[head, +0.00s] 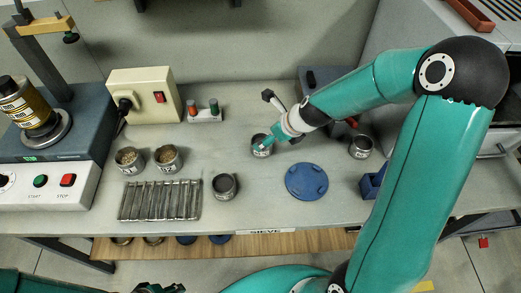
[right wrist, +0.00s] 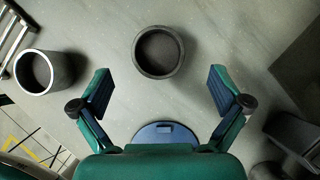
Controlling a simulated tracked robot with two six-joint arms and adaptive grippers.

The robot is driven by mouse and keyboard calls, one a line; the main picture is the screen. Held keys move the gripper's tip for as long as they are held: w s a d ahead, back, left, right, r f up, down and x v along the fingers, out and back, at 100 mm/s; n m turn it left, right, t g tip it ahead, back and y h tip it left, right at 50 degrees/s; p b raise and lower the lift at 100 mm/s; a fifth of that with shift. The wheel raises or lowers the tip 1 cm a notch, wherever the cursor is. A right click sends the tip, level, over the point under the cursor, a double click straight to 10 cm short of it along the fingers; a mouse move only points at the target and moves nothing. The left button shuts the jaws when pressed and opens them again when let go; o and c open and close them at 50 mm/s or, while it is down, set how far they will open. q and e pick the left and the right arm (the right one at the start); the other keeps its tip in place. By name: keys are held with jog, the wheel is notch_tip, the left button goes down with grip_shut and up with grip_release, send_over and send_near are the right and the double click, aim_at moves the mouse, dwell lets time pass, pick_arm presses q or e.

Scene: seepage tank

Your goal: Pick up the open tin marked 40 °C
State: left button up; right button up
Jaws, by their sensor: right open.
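A grey open tin (head: 262,150) with a white label stands upright on the bench; the label is too small for me to read for certain. My right gripper (head: 273,138) is above it, partly covering it. In the right wrist view the dark, empty-looking tin (right wrist: 158,52) lies ahead of the open fingers (right wrist: 158,85), not between them. Another open tin (head: 224,186) stands nearer the front edge and shows at the left of the right wrist view (right wrist: 45,72). Only a bit of my left gripper (head: 160,288) shows at the bottom edge.
Two filled tins (head: 130,161) (head: 168,159) stand behind a metal rack (head: 160,200) at left. A blue disc (head: 307,181) lies right of the front tin. Another tin (head: 361,147) stands farther right. A beige switch box (head: 145,95) is at the back.

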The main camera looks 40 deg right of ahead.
aim_at(257, 137)
jog(key=shift+x, duration=1.05)
jog(key=b+x, duration=0.1)
jog(key=x, duration=0.1)
jog(key=b+x, duration=0.2)
jog(key=x, duration=0.1)
jog(key=shift+s+f, duration=0.15)
jog(key=shift+s, duration=0.05)
jog(key=shift+s, duration=0.1)
jog(key=c, duration=1.3)
